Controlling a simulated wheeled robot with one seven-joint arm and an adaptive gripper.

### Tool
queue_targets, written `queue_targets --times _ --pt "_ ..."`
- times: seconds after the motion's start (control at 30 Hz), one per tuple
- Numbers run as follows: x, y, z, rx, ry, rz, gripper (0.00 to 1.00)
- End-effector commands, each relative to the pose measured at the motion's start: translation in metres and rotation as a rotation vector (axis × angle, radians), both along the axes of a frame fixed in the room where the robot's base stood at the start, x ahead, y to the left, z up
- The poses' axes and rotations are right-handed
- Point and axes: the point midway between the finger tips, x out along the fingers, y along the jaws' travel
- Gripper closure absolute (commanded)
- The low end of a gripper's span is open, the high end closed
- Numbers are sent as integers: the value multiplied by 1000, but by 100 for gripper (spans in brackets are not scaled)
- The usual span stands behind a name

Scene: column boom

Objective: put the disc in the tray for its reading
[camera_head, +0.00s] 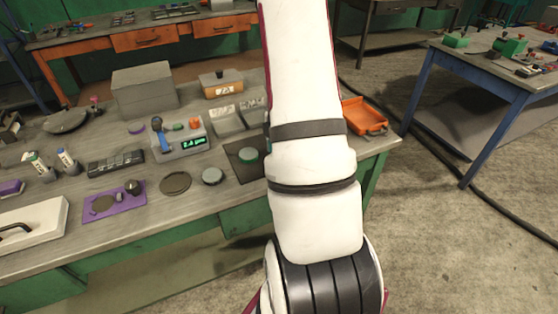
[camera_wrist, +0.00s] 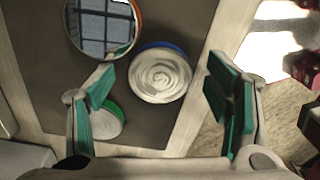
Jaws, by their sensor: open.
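My gripper (camera_wrist: 160,82) is open in the wrist view, with green pads on both sides of a blue-rimmed disc (camera_wrist: 160,73) with a spiral-marked top. I see no contact. An orange-rimmed, mirror-like disc (camera_wrist: 100,25) and a green-rimmed disc (camera_wrist: 106,122) lie beside it on the dark mat (camera_wrist: 182,22); the left finger partly covers the green one. In the head view my arm hides my gripper and part of the mat (camera_head: 238,171). A meter (camera_head: 180,142) shows green digits, perhaps starting 2. Labelled grey trays (camera_head: 222,117) and an orange labelled tray (camera_head: 222,83) stand behind.
An orange dustpan-like tray (camera_head: 364,118) sits at the bench's right end.

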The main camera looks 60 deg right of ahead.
Motion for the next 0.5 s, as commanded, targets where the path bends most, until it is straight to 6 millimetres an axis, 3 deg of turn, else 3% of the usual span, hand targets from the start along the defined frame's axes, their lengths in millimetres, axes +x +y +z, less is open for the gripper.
queue_targets --times 0.1,0.13,0.4,0.5 --pt "0 0 0 0 0 0 28" --pt "0 0 0 0 0 0 32" --pt "0 0 1 0 0 -1 93" --pt "0 0 1 0 -1 -1 99"
